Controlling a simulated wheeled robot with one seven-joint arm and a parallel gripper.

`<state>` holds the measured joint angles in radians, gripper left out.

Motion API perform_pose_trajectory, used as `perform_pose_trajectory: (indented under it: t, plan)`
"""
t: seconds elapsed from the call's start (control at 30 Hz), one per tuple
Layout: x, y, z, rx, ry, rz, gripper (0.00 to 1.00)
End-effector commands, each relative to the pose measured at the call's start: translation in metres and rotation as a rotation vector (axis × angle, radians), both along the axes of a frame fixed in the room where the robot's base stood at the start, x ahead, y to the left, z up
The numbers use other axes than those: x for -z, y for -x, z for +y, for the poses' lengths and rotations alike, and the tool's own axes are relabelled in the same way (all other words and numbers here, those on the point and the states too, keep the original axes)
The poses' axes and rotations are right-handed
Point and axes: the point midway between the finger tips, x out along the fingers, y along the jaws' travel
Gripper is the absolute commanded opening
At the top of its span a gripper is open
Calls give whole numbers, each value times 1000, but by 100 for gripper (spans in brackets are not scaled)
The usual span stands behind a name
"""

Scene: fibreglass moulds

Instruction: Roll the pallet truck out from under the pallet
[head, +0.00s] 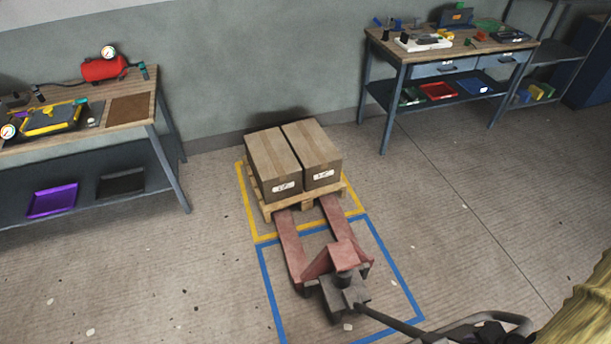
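The pallet truck (291,250) has red forks and a dark grey base and stands in the middle of the floor. The front parts of its forks are hidden under the wooden pallet (308,206); their rear parts show clear of it. The pallet carries two brown cardboard boxes (273,166) side by side. The truck's handle (385,318) slopes down to the right and ends in a dark loop (512,320), cut off by the bottom edge. My gripper cannot be made out; whether it touches the handle is hidden below the frame.
A yellow floor outline (247,208) surrounds the pallet, and a blue one (395,266) surrounds the truck's rear. A workbench (130,109) stands left and another (385,55) back right. The wall is close behind the boxes. Floor beside the outlines is open, with small flecks.

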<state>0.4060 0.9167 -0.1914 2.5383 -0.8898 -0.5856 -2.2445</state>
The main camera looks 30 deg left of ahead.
Motion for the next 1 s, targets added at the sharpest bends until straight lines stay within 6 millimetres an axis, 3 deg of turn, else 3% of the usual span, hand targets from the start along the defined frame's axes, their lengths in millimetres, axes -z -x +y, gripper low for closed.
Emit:
perform_pose_trajectory:
  t: [0.37,1.0]
  plan:
    - [4,7,1,-11,-1,19,0]
    - [1,39,-34,-2,2,18,0]
